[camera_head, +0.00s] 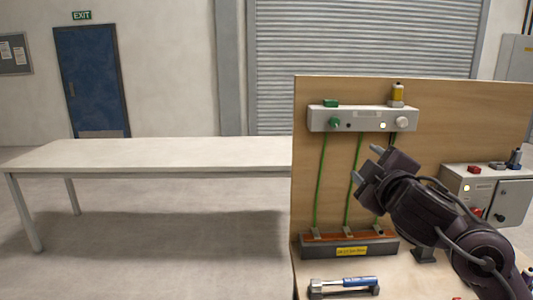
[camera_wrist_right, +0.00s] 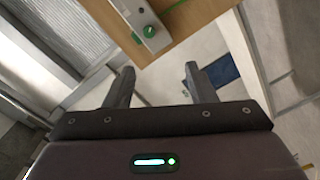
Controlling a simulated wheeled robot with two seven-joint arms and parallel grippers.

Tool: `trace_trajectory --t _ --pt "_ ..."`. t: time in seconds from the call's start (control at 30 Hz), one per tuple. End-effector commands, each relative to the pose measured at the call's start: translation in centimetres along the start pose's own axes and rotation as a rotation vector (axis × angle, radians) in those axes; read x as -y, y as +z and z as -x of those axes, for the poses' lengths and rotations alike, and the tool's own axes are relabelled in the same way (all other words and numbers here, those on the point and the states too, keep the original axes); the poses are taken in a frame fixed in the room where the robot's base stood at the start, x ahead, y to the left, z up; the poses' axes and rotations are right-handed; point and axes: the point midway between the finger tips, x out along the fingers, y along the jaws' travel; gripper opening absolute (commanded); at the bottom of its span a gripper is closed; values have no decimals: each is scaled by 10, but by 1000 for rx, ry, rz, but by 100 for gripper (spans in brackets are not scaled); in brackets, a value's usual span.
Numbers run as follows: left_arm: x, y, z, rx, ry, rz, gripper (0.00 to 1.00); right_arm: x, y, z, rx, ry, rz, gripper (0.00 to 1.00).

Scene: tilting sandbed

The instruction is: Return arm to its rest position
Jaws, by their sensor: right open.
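My right arm comes in from the lower right in the head view. Its gripper (camera_head: 368,164) is in front of the wooden panel, below the grey control box and beside the green wires. In the right wrist view the gripper (camera_wrist_right: 160,85) has its two fingers apart with nothing between them. The wrist is tilted, so the door and the panel look slanted there. My left gripper is in neither view.
The wooden panel (camera_head: 450,110) carries a grey control box (camera_head: 362,120) with a green knob. Below are a terminal block (camera_head: 348,246) and a blue-handled tool (camera_head: 345,283). A grey cabinet (camera_head: 478,190) stands right. A long white table (camera_head: 150,152) at left is bare.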

Motion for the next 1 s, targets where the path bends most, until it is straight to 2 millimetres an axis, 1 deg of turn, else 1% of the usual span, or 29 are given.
trace_trajectory --t 0.03,0.17,0.37,0.47,0.57,0.6,0.67,0.7,0.77,0.8,0.9,1.0 --pt "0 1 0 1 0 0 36 10 3 0 9 -16 -12 50" --pt "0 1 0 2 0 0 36 32 12 2 35 -51 -49 50" --pt "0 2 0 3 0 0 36 82 35 12 106 -134 -134 50" --pt "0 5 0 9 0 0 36 114 50 22 159 -188 -192 50" --pt "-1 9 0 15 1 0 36 155 70 38 235 -258 -267 50" --pt "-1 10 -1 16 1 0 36 173 80 48 277 -291 -304 50" --pt "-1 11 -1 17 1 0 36 203 97 66 349 -347 -367 50" --pt "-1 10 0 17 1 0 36 223 108 81 404 -385 -411 50" --pt "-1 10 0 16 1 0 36 250 124 104 488 -438 -473 50" --pt "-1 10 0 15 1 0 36 265 134 120 542 -469 -509 50" --pt "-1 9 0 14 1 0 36 294 153 154 661 -533 -583 50" --pt "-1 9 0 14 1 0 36 315 167 184 759 -580 -640 50"
